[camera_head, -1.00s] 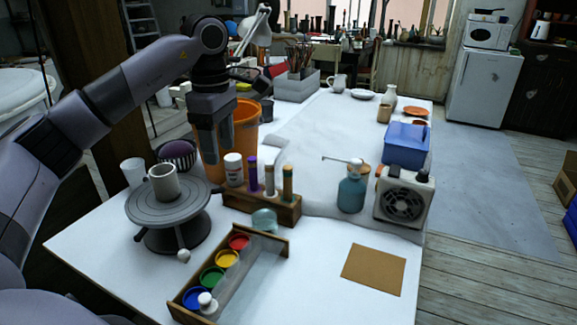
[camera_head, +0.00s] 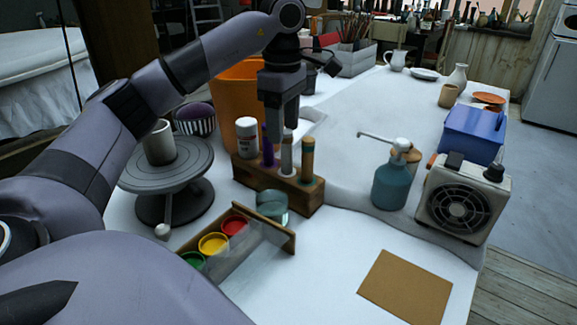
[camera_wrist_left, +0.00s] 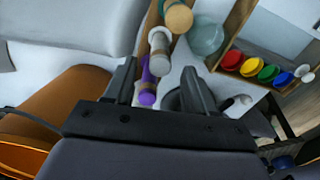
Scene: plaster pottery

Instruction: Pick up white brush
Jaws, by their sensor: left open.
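The white brush (camera_head: 287,155) stands upright in a wooden rack (camera_head: 262,181), between a purple brush (camera_head: 267,148) and a greenish-brown one (camera_head: 308,160). In the left wrist view the white brush (camera_wrist_left: 158,45) shows end-on, just beyond the fingertips, with the purple brush (camera_wrist_left: 147,88) nearer, between the fingers. My left gripper (camera_head: 281,130) is open and points down over the rack, its fingers overlapping the brush tops. It also shows open in the wrist view (camera_wrist_left: 158,70). I cannot tell whether it touches the brushes. My right gripper is out of view.
A white jar (camera_head: 247,138) stands in the rack's left end, an orange bucket (camera_head: 236,95) behind it. A glass (camera_head: 272,206) and paint tray (camera_head: 263,228) are in front. A blue bottle (camera_head: 391,186) and fan heater (camera_head: 463,203) stand right. The front table is clear around a brown sheet (camera_head: 405,287).

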